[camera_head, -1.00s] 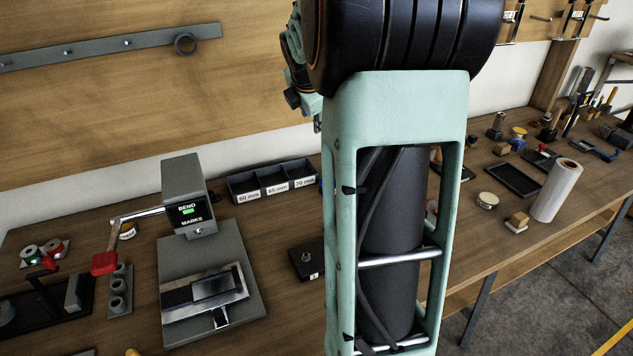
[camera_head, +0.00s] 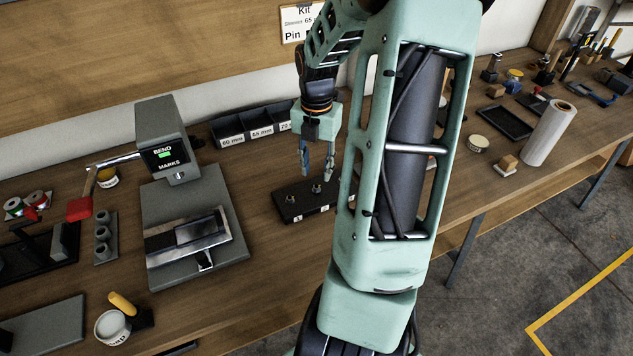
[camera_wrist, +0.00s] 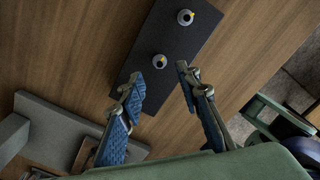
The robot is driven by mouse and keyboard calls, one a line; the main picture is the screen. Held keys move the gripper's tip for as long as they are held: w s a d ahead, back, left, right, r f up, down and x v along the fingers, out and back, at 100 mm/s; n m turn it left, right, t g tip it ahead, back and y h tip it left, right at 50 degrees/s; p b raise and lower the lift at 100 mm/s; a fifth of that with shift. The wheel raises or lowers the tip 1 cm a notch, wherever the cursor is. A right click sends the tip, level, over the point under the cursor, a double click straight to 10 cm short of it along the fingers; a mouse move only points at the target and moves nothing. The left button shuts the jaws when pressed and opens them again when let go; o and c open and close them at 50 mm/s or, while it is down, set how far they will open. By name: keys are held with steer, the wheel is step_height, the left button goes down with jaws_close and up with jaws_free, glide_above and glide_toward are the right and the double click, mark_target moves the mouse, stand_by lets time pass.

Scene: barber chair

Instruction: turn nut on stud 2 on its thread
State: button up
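A black stud block (camera_head: 335,203) lies on the workbench, with small pale labels on its front edge that I cannot read. Two metal studs show on it in the head view, a left one (camera_head: 289,198) and a right one (camera_head: 317,187). In the wrist view two round grey tops with yellow marks, one nearer (camera_wrist: 159,62) and one farther (camera_wrist: 185,17), stand on the block (camera_wrist: 172,40). I cannot tell which is stud 2, or nut from stud. My gripper (camera_head: 317,172) points down above the block; its fingers (camera_wrist: 155,80) are apart and empty, short of the nearer top.
A grey bending press (camera_head: 160,135) stands left of the block. Labelled bins (camera_head: 232,138) are behind it. A black tray (camera_head: 503,123) and a white roll (camera_head: 548,135) are to the right. Bare bench top lies in front of the block.

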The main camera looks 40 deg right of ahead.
mark_target(316, 188)
step_height(316, 188, down, 5)
steer(key=shift+f, duration=0.15)
jaws_close()
stand_by(0.4)
